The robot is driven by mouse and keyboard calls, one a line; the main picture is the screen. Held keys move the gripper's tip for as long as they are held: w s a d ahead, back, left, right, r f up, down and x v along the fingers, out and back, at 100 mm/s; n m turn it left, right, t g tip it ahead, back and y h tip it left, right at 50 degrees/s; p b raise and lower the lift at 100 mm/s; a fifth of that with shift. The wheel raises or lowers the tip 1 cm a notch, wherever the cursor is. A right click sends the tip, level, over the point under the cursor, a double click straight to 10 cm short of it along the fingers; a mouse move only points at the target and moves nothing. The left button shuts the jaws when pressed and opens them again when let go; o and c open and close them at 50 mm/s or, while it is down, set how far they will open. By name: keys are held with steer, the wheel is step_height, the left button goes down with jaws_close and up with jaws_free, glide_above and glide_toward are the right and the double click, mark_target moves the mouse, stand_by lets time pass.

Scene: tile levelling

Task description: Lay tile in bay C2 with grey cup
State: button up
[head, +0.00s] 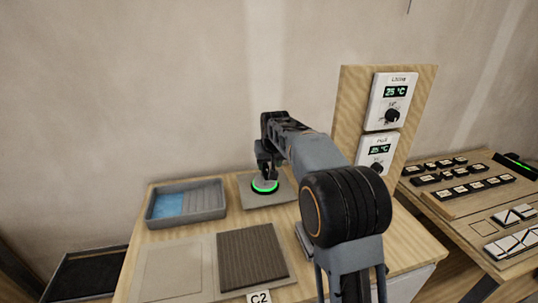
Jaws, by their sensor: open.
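My gripper (266,171) points down over the suction cup (265,186), a dark disc with a lit green ring. The jaws are small here and are open; whether they touch the cup cannot be told. The cup sits on a flat grey tile (287,190) at the back of the bench. A bay with a dark ribbed surface (251,256) lies in front of the tile, with the label C2 (259,297) at its front edge. No tile lies in this bay. My arm hides part of the bench to the right.
A grey tray with blue water (172,206) stands at the back left. A smooth beige bay (172,270) lies left of the ribbed one. A board with two dials (389,100) rises behind the bench. Another table with black-and-white pieces (467,190) is at the right.

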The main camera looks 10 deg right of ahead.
mark_target(268, 171)
steer(key=x, duration=0.7)
steer(key=shift+w+f, duration=0.1)
steer(key=shift+f, duration=0.1)
steer(key=shift+c, duration=0.4)
jaws_close()
stand_by(0.4)
steer(key=shift+o, duration=0.4)
jaws_free()
